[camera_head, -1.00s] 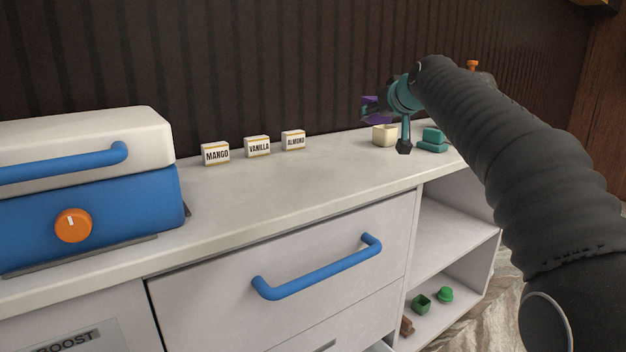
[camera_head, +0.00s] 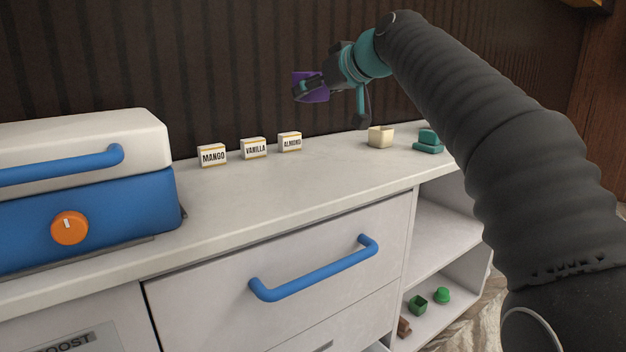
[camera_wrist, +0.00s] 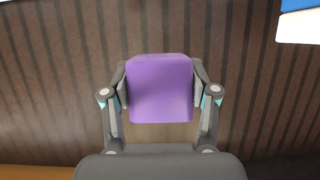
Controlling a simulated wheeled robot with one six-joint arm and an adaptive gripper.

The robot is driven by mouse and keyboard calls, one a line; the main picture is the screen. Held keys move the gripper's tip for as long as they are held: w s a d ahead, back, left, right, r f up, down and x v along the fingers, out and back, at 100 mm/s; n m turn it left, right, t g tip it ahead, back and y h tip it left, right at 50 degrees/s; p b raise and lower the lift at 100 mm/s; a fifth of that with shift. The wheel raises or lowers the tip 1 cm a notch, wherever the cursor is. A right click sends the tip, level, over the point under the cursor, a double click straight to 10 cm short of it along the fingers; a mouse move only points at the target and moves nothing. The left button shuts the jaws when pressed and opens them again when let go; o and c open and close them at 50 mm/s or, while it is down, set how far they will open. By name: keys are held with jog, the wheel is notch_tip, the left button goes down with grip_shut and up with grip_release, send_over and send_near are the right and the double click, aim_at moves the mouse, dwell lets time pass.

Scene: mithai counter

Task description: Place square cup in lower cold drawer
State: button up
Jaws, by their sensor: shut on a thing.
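My gripper (camera_head: 308,88) is shut on a purple square cup (camera_head: 318,92) and holds it in the air above the counter, in front of the dark slatted wall. In the wrist view the purple cup (camera_wrist: 160,88) sits between the two fingers of my gripper (camera_wrist: 160,92). Its inside cannot be seen. Below the counter is a white drawer front with a blue handle (camera_head: 315,270), shut. A lower drawer front (camera_head: 330,338) shows partly at the bottom edge of the head view, and whether it is open is unclear.
A cream block (camera_head: 381,137) and teal pieces (camera_head: 428,144) are to the right. A blue and white appliance (camera_head: 80,210) is at left. Open shelves (camera_head: 440,240) hold green items (camera_head: 418,304).

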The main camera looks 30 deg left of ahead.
aim_at(315, 182)
notch_tip(315, 182, down, 17)
jog(key=b, duration=0.5)
jog(key=shift+f+b, duration=0.2)
jog(key=shift+b, duration=0.15)
jog(key=o, duration=1)
jog(key=shift+r+p, duration=0.15)
jog(key=shift+p, duration=0.4)
jog(key=v, duration=0.4)
jog(key=b+v, duration=0.1)
jog(key=v, duration=0.8)
jog(key=shift+w+d+r+b, duration=0.2)
jog(key=shift+d+r+b, duration=0.15)
jog(key=shift+r, duration=0.1)
